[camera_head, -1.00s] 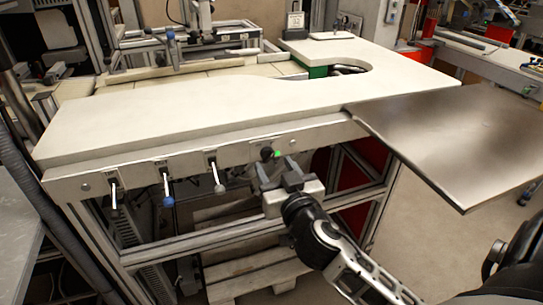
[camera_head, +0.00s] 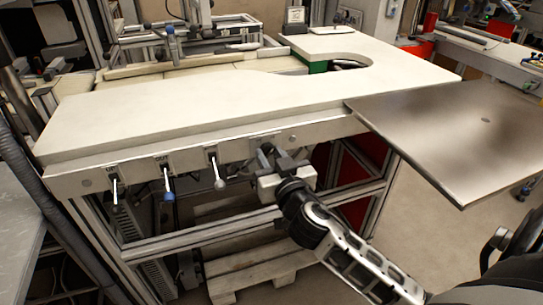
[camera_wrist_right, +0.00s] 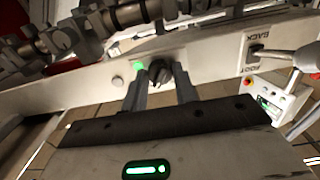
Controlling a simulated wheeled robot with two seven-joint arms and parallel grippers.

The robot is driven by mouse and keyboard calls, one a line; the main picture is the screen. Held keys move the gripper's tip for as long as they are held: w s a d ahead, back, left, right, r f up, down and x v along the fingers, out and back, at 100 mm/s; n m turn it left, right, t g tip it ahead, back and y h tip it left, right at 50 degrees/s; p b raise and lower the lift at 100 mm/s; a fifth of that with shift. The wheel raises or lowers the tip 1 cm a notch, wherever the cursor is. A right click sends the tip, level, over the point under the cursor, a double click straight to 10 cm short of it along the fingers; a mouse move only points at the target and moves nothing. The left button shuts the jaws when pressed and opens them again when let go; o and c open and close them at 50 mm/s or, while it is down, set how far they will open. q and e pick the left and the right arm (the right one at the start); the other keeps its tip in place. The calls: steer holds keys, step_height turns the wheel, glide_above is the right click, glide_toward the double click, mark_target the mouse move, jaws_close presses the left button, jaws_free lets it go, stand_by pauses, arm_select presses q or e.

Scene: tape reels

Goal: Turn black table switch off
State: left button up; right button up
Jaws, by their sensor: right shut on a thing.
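The black table switch is a small dark knob (camera_wrist_right: 158,73) on the pale front panel under the white table top. A lit green lamp (camera_wrist_right: 139,66) sits beside it in the right wrist view. My right gripper (camera_head: 270,153) is at the panel, with its fingers on either side of the knob, shut on it; the same fingers show in the wrist view (camera_wrist_right: 160,87). In the head view, the gripper mostly hides the knob and I cannot make out the lamp. My left gripper is not in view.
Three levers, one dark-based (camera_head: 115,192), one blue-tipped (camera_head: 167,190) and one grey-tipped (camera_head: 216,172), hang from the panel left of my gripper. A metal plate (camera_head: 450,140) juts out at the right. A frame and wooden pallet (camera_head: 258,272) lie below.

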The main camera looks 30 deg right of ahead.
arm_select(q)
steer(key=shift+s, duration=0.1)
arm_select(e)
steer(key=shift+n, duration=0.6)
steer(key=n+p, duration=0.1)
steer(key=n, duration=0.3)
steer(key=shift+n+p, duration=0.4)
steer(key=shift+n, duration=0.5)
steer(key=n, duration=0.2)
steer(key=shift+r+n+p, duration=0.1)
steer(key=shift+n+p, duration=0.25)
steer(key=shift+n, duration=0.05)
steer(key=n, duration=0.3)
steer(key=shift+p, duration=0.4)
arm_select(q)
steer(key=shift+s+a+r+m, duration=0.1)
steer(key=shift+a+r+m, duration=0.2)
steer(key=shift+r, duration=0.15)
arm_select(e)
steer(key=shift+n, duration=0.4)
